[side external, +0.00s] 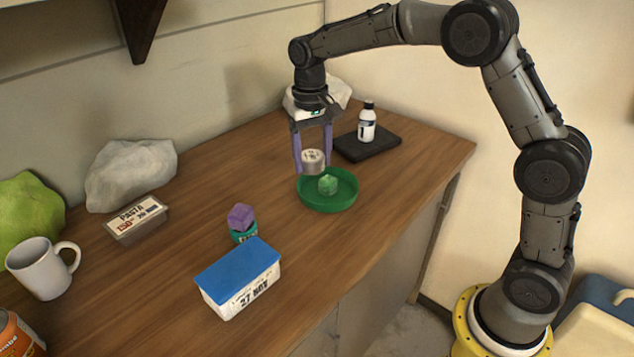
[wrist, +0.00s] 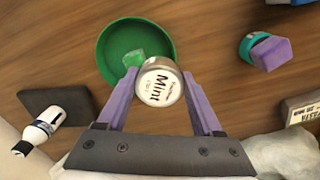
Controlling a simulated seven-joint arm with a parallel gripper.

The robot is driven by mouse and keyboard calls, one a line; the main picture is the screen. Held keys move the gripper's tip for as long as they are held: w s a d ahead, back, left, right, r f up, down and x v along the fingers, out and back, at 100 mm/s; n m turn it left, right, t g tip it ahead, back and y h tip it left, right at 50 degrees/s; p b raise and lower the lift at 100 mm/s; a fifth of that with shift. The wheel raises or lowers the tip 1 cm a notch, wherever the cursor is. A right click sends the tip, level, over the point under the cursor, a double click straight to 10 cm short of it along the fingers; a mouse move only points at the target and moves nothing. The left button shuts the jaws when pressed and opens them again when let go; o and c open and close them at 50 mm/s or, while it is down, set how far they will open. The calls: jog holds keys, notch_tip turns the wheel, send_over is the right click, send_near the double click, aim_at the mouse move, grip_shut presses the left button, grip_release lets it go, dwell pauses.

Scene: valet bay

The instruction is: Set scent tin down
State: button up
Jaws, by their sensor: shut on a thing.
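The scent tin (side external: 314,160) is a small silver tin with a white lid; the wrist view shows "Mint" on the lid of the tin (wrist: 159,87). My gripper (side external: 312,165), with purple fingers, is shut on the tin and holds it above the counter, close to a green round dish. In the wrist view my gripper (wrist: 160,92) has a finger on each side of the tin, and the tin overlaps the near rim of the dish. The tin's underside is hidden in the wrist view.
The green dish (side external: 330,203) holds a green cube (side external: 327,184). A white bottle (side external: 367,123) stands on a black slab (side external: 385,146) behind. Bare wood lies between.

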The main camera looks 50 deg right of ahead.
jog(key=w+r+m, duration=0.1)
jog(key=w+r, duration=0.4)
jog(key=w, duration=0.1)
jog(key=m, duration=0.1)
send_over(247, 183)
notch_tip(247, 183, down, 7)
jog(key=shift+f, duration=3)
jog(key=shift+f, duration=0.55)
jog(key=o, duration=1.4)
